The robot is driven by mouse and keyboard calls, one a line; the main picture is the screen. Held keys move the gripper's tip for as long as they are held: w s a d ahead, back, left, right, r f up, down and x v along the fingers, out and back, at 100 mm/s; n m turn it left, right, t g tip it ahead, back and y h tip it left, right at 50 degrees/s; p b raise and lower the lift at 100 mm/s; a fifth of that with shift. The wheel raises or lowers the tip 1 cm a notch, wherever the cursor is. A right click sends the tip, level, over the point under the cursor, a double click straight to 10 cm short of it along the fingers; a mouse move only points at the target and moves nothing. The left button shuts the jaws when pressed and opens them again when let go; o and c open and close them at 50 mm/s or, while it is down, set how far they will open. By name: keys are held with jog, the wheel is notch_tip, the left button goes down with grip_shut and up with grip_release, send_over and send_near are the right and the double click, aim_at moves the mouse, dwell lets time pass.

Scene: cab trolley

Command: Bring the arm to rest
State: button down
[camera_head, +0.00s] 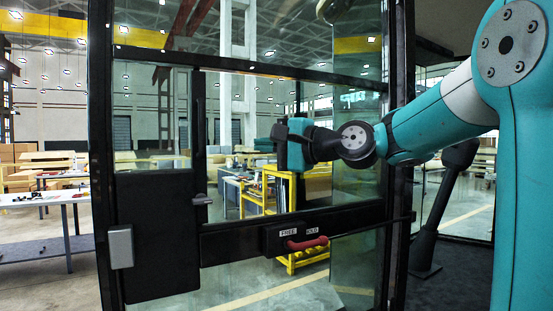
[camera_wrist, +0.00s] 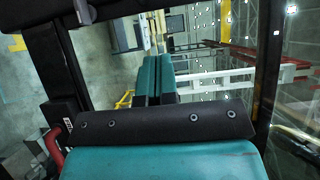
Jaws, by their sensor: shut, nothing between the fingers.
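My teal and dark grey arm (camera_head: 430,120) reaches in from the right in the head view, stretched out to the left in front of the glazed cab door. My gripper (camera_head: 284,143) is at its end, at mid-height of the door's glass and above the red handle. In the wrist view the two teal fingers (camera_wrist: 157,78) lie side by side, closed, with nothing held between them. I cannot tell how far the fingertips are from the glass.
The dark-framed door (camera_head: 155,235) has a black box with a red handle (camera_head: 306,243) and labels reading FREE and HOLD. The red handle also shows in the wrist view (camera_wrist: 53,145). A white table (camera_head: 45,199) and yellow cart (camera_head: 257,190) stand beyond.

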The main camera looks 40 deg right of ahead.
jog(key=s+a+f+n+g+b, duration=0.1)
jog(key=s+a+f+n+g, duration=0.35)
jog(key=a+f, duration=0.3)
jog(key=s+a+f+n+g, duration=0.4)
jog(key=a+f+n, duration=0.1)
jog(key=a+f, duration=0.25)
jog(key=s+a+f+n+g+h, duration=0.2)
jog(key=s+f+n+g+h, duration=0.1)
jog(key=s+f+n+g, duration=0.4)
jog(key=s+f+n, duration=0.3)
jog(key=s+f, duration=0.3)
jog(key=s, duration=0.3)
jog(key=shift+s+f+g+h+b, duration=0.2)
jog(key=shift+g+h+b, duration=0.1)
jog(key=shift+g+b, duration=0.05)
jog(key=shift+a+n, duration=0.15)
jog(key=shift+n, duration=0.1)
